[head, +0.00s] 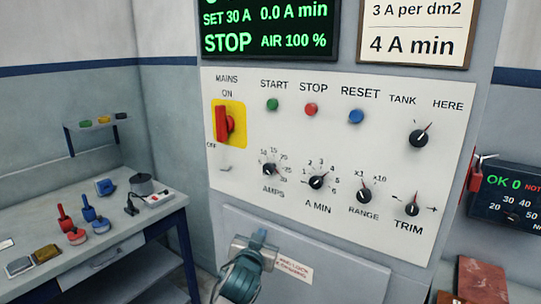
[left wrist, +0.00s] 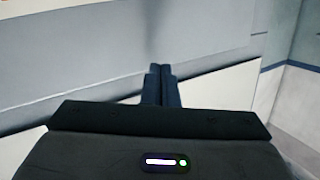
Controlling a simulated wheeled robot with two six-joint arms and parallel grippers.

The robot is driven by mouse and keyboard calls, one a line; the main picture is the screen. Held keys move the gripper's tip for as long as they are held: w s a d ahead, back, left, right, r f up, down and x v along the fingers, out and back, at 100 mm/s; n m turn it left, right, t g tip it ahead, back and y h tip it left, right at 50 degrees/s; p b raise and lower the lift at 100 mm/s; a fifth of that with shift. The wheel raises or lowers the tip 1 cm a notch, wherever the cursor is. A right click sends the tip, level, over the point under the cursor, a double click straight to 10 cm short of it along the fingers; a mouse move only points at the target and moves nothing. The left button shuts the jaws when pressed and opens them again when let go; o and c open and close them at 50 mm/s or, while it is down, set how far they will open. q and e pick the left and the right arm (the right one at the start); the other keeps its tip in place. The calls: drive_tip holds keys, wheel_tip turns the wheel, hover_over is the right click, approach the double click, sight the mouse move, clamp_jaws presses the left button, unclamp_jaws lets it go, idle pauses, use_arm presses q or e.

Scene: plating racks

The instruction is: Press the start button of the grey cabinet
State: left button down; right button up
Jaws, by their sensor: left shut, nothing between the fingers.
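The grey cabinet (head: 345,55) fills the middle of the head view, with a white control panel (head: 330,135). Its green START button (head: 272,104) is at the panel's upper left, beside the red STOP button (head: 311,109) and the blue RESET button (head: 356,116). My left gripper (head: 255,243) is low in front of the cabinet, below the panel and well below the START button. In the left wrist view its fingers (left wrist: 162,84) are together and empty, in front of a plain grey and white surface. No button shows there. My right gripper is out of view.
The red mains switch (head: 222,123) sits on a yellow plate, upright near ON. Several black knobs line the panel, including AMPS (head: 269,170). The dark display (head: 268,28) reads STOP. A bench (head: 120,235) with tools stands left; a second display (head: 507,198) is right.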

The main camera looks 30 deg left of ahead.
use_arm(q)
drive_tip(key=s+r+n+t+y, duration=0.2)
drive_tip(key=s+r+t+y, duration=0.1)
drive_tip(key=r, duration=1.3)
drive_tip(key=s+r+n+t+y, duration=0.2)
drive_tip(key=s+r, duration=0.3)
drive_tip(key=r, duration=1.2)
drive_tip(key=shift+t+y+p, duration=0.3)
drive_tip(key=shift+t+y, duration=0.2)
drive_tip(key=shift+t, duration=0.4)
drive_tip(key=shift+a+r, duration=0.1)
